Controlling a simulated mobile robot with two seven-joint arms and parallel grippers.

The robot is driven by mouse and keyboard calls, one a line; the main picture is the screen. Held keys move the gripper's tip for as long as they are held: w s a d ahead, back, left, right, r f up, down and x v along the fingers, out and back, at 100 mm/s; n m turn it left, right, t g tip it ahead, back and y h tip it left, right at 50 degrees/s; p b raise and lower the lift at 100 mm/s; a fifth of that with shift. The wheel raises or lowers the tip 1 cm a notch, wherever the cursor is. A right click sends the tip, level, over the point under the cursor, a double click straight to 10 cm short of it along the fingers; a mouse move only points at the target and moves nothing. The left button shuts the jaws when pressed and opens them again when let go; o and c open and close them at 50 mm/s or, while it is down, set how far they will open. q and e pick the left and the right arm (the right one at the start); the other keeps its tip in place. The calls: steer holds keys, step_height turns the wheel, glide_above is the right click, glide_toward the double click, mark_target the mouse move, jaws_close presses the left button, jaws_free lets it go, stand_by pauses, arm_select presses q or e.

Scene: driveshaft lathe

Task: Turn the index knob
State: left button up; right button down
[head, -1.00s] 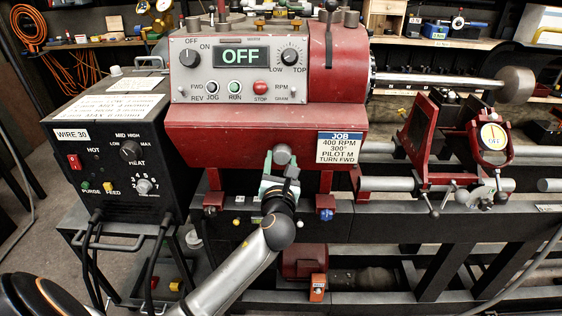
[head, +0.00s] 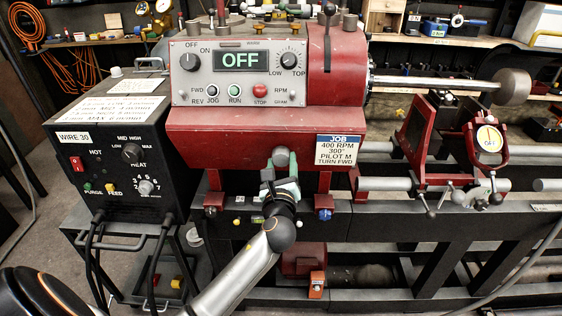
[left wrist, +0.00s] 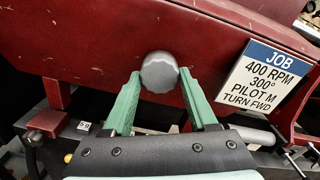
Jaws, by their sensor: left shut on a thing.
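The index knob (left wrist: 160,73) is a round grey ribbed knob on the lower front of the red lathe headstock (left wrist: 100,45). It also shows in the head view (head: 280,157), just left of the white job card. My left gripper (left wrist: 158,88) has two green fingers, one on each side of the knob, and is shut on it. In the head view the left gripper (head: 280,172) reaches up to the knob from below. My right gripper is in neither view.
The job card (head: 341,150) reads 400 RPM, 300°, pilot M, turn FWD. The control panel (head: 240,72) above displays OFF. A black wire-feed box (head: 115,150) stands at left. A red steady rest (head: 425,135) stands at right on the rails.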

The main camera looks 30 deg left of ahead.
arm_select(q)
steer(key=n, duration=0.3)
steer(key=shift+n, duration=0.9)
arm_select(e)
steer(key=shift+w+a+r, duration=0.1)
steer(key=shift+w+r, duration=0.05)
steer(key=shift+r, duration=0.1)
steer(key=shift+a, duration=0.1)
arm_select(q)
steer(key=o, duration=1.4)
